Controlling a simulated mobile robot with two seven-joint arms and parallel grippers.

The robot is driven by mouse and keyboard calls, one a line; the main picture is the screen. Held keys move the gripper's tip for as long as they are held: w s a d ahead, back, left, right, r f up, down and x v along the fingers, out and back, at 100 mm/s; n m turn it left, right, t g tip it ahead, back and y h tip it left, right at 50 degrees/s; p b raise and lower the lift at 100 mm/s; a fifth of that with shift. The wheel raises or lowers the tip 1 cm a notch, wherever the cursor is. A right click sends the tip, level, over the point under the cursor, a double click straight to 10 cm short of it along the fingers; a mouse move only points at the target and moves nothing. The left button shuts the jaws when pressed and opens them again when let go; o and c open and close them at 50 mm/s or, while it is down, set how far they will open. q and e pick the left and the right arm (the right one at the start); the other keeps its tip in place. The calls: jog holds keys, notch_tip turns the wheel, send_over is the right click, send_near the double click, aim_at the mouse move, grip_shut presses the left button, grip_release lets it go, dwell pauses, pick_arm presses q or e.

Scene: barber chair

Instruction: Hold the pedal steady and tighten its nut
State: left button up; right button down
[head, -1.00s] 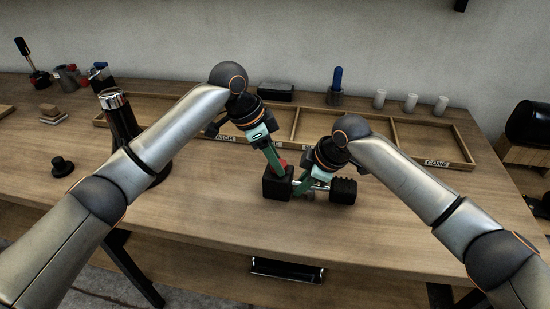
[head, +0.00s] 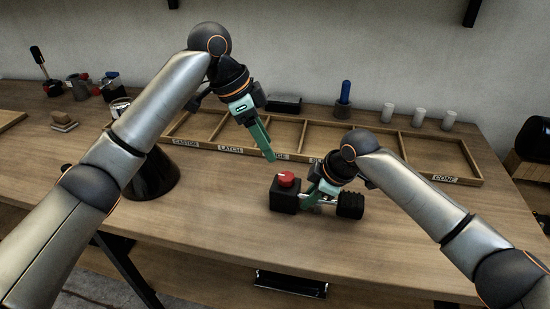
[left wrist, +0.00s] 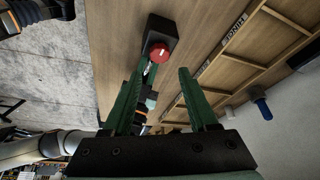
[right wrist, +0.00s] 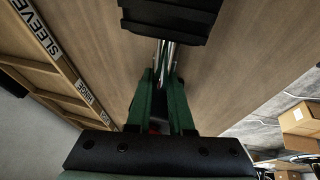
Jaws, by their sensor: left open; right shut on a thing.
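The pedal stands on the bench at centre: a black block (head: 285,199), a metal shaft (right wrist: 166,58) and a black ribbed grip (head: 350,205). Its red round nut (head: 286,177) sits on top of the block and shows in the left wrist view (left wrist: 160,53). My right gripper (head: 312,197) is shut on the shaft between block and ribbed grip. My left gripper (head: 270,157) is open and empty, above and slightly left of the nut, apart from it. In the left wrist view the nut lies beyond the two green fingers.
A wooden tray (head: 225,152) with labelled compartments lies behind the pedal. A dark cylinder with a metal top (head: 155,175) stands at left, partly behind my left arm. White cups (head: 418,116) and a blue-handled tool (head: 345,92) stand at the back. The bench front is clear.

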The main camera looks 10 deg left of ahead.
pick_arm(q)
jog(key=v, duration=0.2)
jog(key=shift+a+r, duration=0.1)
jog(key=shift+r, duration=0.15)
pick_arm(e)
jog(key=c, duration=0.7)
grip_release()
